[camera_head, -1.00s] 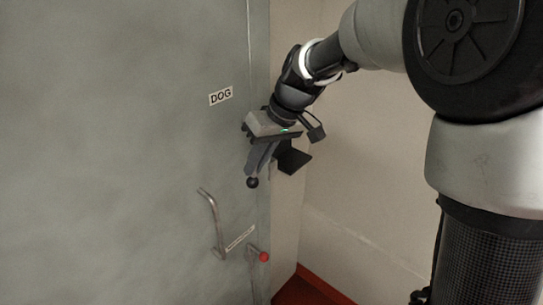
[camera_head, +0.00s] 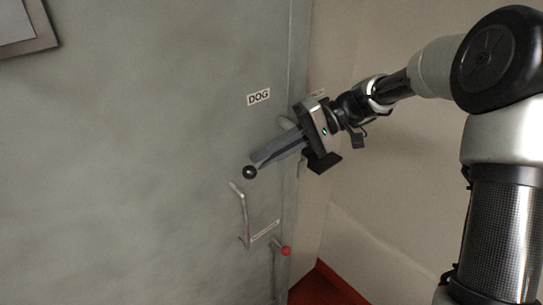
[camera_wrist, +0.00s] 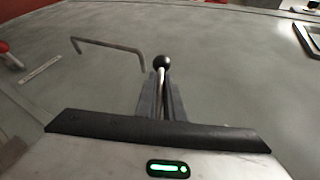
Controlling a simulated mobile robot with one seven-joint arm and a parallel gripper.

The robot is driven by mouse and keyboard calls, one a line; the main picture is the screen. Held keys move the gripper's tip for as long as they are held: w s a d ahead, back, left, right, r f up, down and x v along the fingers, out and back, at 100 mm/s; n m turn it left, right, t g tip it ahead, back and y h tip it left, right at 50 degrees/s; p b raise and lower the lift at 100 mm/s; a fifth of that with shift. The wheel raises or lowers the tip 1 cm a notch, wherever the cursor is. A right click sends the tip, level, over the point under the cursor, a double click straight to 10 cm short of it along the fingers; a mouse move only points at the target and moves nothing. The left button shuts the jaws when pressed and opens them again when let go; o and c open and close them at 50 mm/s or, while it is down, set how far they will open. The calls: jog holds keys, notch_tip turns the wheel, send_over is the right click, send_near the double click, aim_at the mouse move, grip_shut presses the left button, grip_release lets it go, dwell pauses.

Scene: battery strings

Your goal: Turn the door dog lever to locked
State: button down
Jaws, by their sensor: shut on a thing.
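The dog lever shows as a thin metal rod ending in a black ball knob (camera_head: 249,172), below the DOG label (camera_head: 258,97) on the grey door (camera_head: 130,160). My gripper (camera_head: 256,162) is shut on the lever's rod, with the knob sticking out just past the fingertips. In the wrist view the knob (camera_wrist: 162,62) and a short length of rod show between the two fingers (camera_wrist: 163,95). The lever's pivot is largely hidden behind my gripper in the head view.
A bent metal pull handle (camera_head: 243,212) is on the door just below the knob. A small label (camera_head: 265,231) and a red-knobbed lever (camera_head: 286,251) are lower right. The pale wall (camera_head: 400,180) stands right of the door. A framed panel (camera_head: 25,28) is at upper left.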

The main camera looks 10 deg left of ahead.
jog(key=shift+s+a+r+m+g+y+p, duration=0.1)
jog(key=shift+r+m+g+y+p, duration=0.25)
jog(key=shift+r+g+y, duration=0.4)
jog(key=shift+s+a+r+m+g+y+p, duration=0.15)
jog(key=shift+r+m+g+y, duration=0.25)
jog(key=shift+r+y, duration=0.6)
jog(key=shift+r, duration=0.15)
jog(key=c, duration=1.9)
grip_release()
jog(key=shift+o, duration=0.2)
jog(key=shift+d, duration=0.15)
jog(key=f+b+v, duration=0.1)
jog(key=b+v, duration=0.1)
jog(key=v, duration=1.5)
jog(key=shift+r, duration=0.3)
jog(key=shift+w, duration=0.1)
